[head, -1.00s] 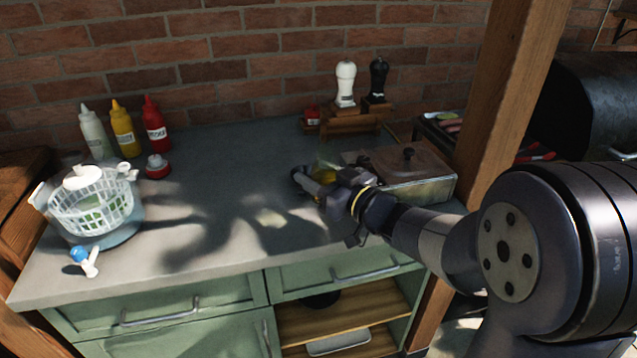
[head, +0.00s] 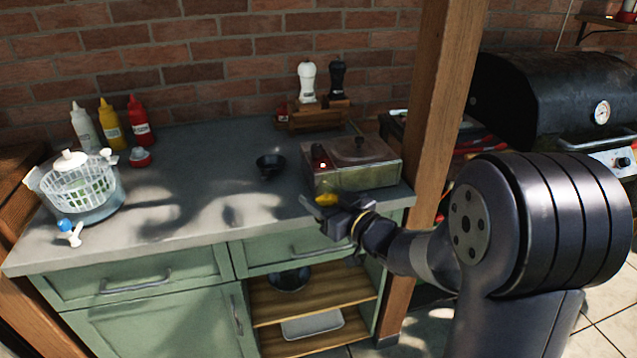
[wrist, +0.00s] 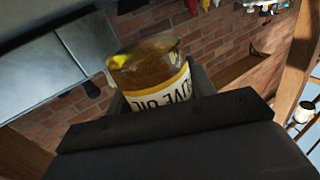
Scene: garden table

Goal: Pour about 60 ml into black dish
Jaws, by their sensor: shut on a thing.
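The black dish (head: 270,165) stands upright on the grey counter, left of a lidded metal box. Its contents are too dark and small to make out. My gripper (head: 335,210) is shut on an olive oil bottle (head: 326,200), near the counter's front edge, to the right of the dish and nearer the camera. In the wrist view the bottle (wrist: 150,75) is clear glass with golden oil and a white label, part of it hidden behind the gripper. The bottle looks tilted; its exact angle and its mouth are hard to tell.
The lidded box (head: 365,172) stands close behind my gripper. A wooden post (head: 430,130) rises to its right. A shaker rack (head: 315,115), sauce bottles (head: 112,128) and a white basket (head: 82,182) stand farther off.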

